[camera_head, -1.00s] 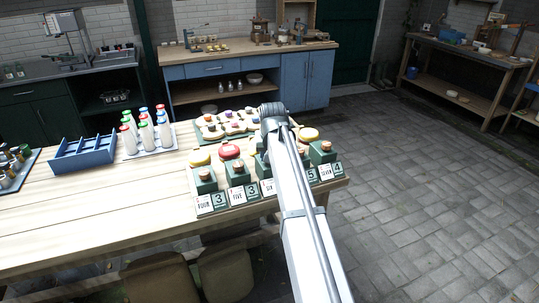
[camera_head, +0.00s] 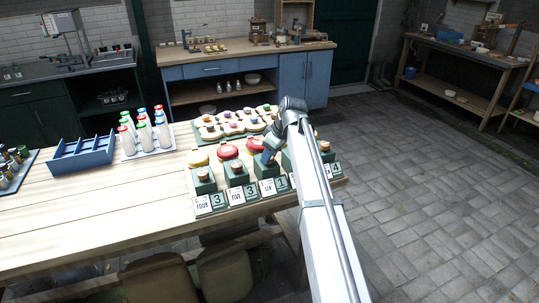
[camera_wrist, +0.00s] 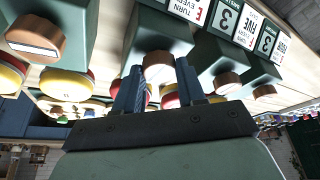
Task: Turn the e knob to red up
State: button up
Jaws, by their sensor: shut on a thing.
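A row of dark green boxes with round wooden knobs stands on the table. My gripper (camera_wrist: 160,82) is shut on the wooden knob (camera_wrist: 160,66) of the third box from the left, with one finger on each side. In the wrist view the scene is upside down, and a card reading "E" and "TURN" (camera_wrist: 188,8) is beside this box (camera_wrist: 150,30). In the head view the card below it reads "SIX" (camera_head: 267,188). My gripper (camera_head: 269,157) reaches it from behind and above. The fingers partly hide the knob, and I cannot make out a red mark.
Neighbouring knobs are close on both sides, one at left (camera_wrist: 36,38) and one at right (camera_wrist: 228,83) in the wrist view. Red and yellow round pieces (camera_head: 228,152) stand behind the boxes. A blue rack (camera_head: 82,156) and capped bottles (camera_head: 145,132) are further left. The table's left front is clear.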

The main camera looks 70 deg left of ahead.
jog(key=shift+w+n+g+h, duration=0.1)
jog(key=shift+n+g+h, duration=0.2)
jog(key=shift+n, duration=0.7)
jog(key=o, duration=1)
jog(key=shift+o, duration=0.2)
jog(key=shift+r, duration=0.1)
jog(key=v, duration=1.3)
jog(key=shift+r, duration=0.25)
jog(key=shift+w, duration=0.1)
